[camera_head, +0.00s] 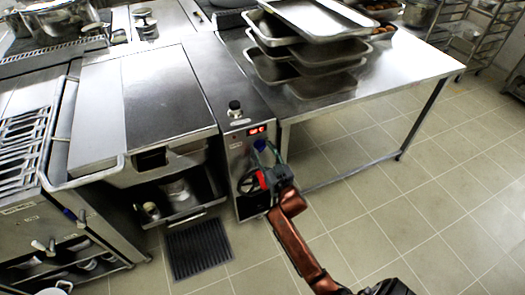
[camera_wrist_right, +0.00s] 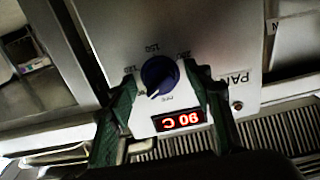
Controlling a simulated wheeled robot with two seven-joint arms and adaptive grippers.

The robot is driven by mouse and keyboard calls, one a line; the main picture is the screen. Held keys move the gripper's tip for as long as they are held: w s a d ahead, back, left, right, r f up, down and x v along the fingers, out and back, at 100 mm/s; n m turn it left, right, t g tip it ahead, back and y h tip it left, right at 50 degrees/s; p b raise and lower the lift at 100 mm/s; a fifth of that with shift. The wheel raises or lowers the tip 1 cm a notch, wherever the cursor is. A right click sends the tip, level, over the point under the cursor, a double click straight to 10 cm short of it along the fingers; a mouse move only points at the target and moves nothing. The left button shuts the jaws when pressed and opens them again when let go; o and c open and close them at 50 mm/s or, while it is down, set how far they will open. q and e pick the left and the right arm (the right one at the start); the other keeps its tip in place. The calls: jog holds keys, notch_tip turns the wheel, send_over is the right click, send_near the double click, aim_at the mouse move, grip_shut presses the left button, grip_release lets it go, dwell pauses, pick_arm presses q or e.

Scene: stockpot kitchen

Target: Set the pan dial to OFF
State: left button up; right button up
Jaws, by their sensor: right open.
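The pan dial is a round dark blue knob (camera_wrist_right: 159,73) on a pale panel in the right wrist view, with printed marks around it. Its white pointer line faces the lower left, a little to the left of the OFF mark. A red display (camera_wrist_right: 180,120) beside it reads 90 C upside down; it also glows in the head view (camera_head: 257,130). My right gripper (camera_wrist_right: 160,78) is open, its green fingers on either side of the knob. Whether they touch it I cannot tell. In the head view the right gripper (camera_head: 267,156) is at the cabinet's front panel. My left gripper is not seen.
A steel table (camera_head: 410,68) with stacked trays (camera_head: 320,18) stands to the right. A dark floor grate (camera_head: 198,248) lies at the lower left. The tiled floor at right is clear.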

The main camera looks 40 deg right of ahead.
jog(key=shift+c, duration=0.3)
jog(key=c, duration=1.1)
jog(key=n+p, duration=0.4)
jog(key=n, duration=0.3)
jog(key=shift+d+r, duration=0.1)
jog(key=shift+r, duration=0.05)
jog(key=shift+n+p, duration=0.35)
jog(key=shift+n, duration=0.85)
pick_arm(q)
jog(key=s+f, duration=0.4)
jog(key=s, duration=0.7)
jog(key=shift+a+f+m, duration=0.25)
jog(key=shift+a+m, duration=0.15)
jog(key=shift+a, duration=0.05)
pick_arm(e)
jog(key=shift+n, duration=1.1)
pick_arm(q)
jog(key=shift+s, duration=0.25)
